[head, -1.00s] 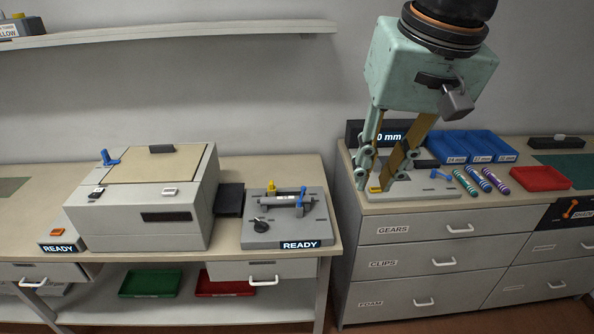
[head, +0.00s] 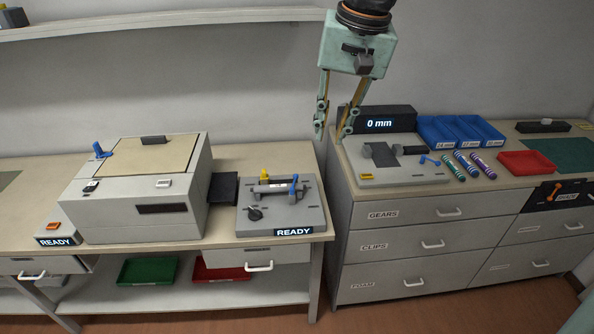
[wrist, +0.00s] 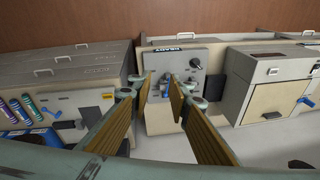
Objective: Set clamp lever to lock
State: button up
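The grey fixture (head: 309,218) with a READY display stands at the right end of the left bench. It carries a grey cylinder (head: 270,187), an upright blue lever (head: 294,185), a yellow part (head: 265,176) and a black knob (head: 254,213). Another blue lever (head: 430,160) is on the gauge plate on the right cabinet. Which one is the clamp lever, and any lock marking, I cannot read. My gripper (head: 332,137) is open and empty, above the gap between bench and cabinet. In the wrist view my gripper (wrist: 165,92) has the fixture (wrist: 178,60) beyond its fingers.
A printer-like box (head: 143,225) with its own blue lever (head: 100,150) stands left of the fixture. The 0 mm display (head: 379,120), blue bins (head: 435,135), several markers (head: 468,164) and a red tray (head: 525,164) are on the cabinet. Air above the fixture is clear.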

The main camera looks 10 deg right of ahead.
jog(key=w+f+m+p, duration=0.1)
jog(key=w+f+p, duration=0.1)
jog(key=w+f, duration=0.7)
jog(key=w+a+f+m+g+p, duration=0.1)
jog(key=w+f+m+p, duration=0.1)
jog(key=w+f, duration=0.6)
jog(key=w, duration=0.7)
jog(key=shift+f+y+p, duration=0.35)
jog(key=shift+f+y, duration=0.05)
jog(key=shift+f, duration=0.15)
jog(key=shift+w+a+f, duration=0.25)
jog(key=shift+a+f, duration=0.1)
jog(key=shift+f, duration=1.85)
jog(key=shift+w+a+f, duration=0.2)
jog(key=shift+a+f, duration=0.2)
jog(key=shift+f, duration=1.8)
jog(key=shift+w+a+f, duration=0.25)
jog(key=shift+a+f, duration=0.1)
jog(key=shift+f, duration=1.85)
grip_shut()
